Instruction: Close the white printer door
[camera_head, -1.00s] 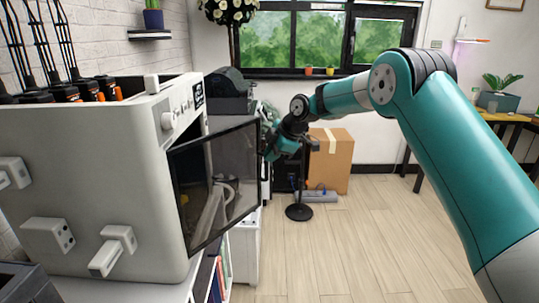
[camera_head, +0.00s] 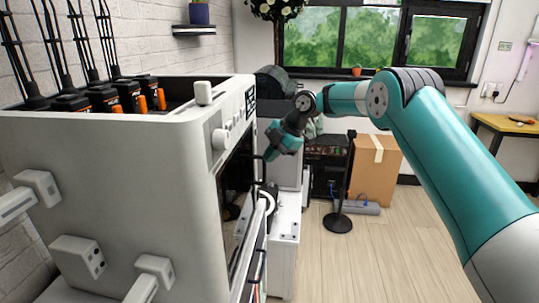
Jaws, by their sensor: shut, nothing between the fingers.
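The white printer (camera_head: 130,150) fills the left of the view, with its front facing right. Its dark glass door (camera_head: 235,185) is seen at a steep angle and lies along the front, flush or nearly so. I cannot tell whether a small gap is left. My gripper (camera_head: 269,156) is shut and empty, beside the upper far edge of the door. I cannot tell whether its fingertips touch the door.
A white cabinet (camera_head: 286,240) stands beyond the printer. A cardboard box (camera_head: 376,170) and a black stand (camera_head: 338,222) are on the floor behind. The wooden floor (camera_head: 400,250) at the right is clear. A wooden table (camera_head: 508,126) stands far right.

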